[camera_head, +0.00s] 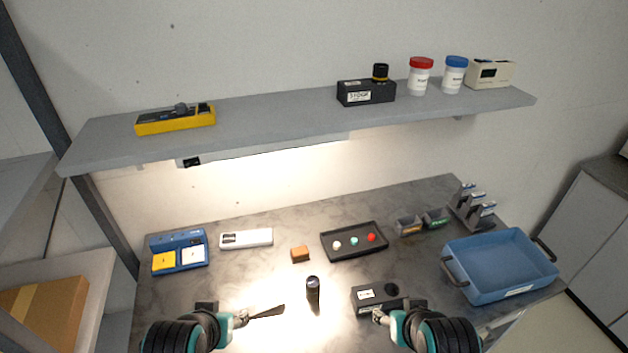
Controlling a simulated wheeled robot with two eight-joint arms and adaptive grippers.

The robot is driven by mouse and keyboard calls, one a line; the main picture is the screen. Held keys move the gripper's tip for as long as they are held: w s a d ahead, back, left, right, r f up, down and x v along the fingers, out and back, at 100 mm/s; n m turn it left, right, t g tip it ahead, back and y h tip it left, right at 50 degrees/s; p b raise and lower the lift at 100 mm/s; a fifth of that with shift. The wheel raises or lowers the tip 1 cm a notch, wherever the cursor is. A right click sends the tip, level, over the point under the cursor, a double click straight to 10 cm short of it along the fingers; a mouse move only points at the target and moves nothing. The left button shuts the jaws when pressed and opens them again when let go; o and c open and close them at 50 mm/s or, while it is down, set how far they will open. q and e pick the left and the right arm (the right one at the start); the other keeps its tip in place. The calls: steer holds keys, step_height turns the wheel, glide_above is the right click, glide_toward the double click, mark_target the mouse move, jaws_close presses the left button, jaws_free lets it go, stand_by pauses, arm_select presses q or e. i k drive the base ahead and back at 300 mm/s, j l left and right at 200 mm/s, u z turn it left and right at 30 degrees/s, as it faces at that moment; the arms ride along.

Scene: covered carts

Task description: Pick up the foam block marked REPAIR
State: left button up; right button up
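A dark block (358,97) with a white label stands on the shelf; its lettering looks like STOCK or STORE, and a black cylinder with a yellow band rises from it. A second dark block (402,303) with a white label and a round dark hole lies on the bench at front right; its label is too small to read. My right gripper (379,317) is at this block's near side, overlapping it in view; contact is unclear. My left gripper (242,318) is over the front left of the bench, with a dark wedge shape beside its tip, possibly shadow. Finger openings are unclear.
A black cylinder (313,291) stands between my grippers. Behind are an orange-brown block (300,254), a black tray (327,247) with small balls, a white device (246,238) and a blue case (158,247). A blue bin (500,285) stands right. The shelf (270,117) overhangs the back.

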mark_target(382, 296)
steer(key=i+l+u, duration=0.1)
steer(key=l+u, duration=0.15)
steer(key=l, duration=0.5)
steer(key=l+u, duration=0.3)
steer(key=l, duration=0.45)
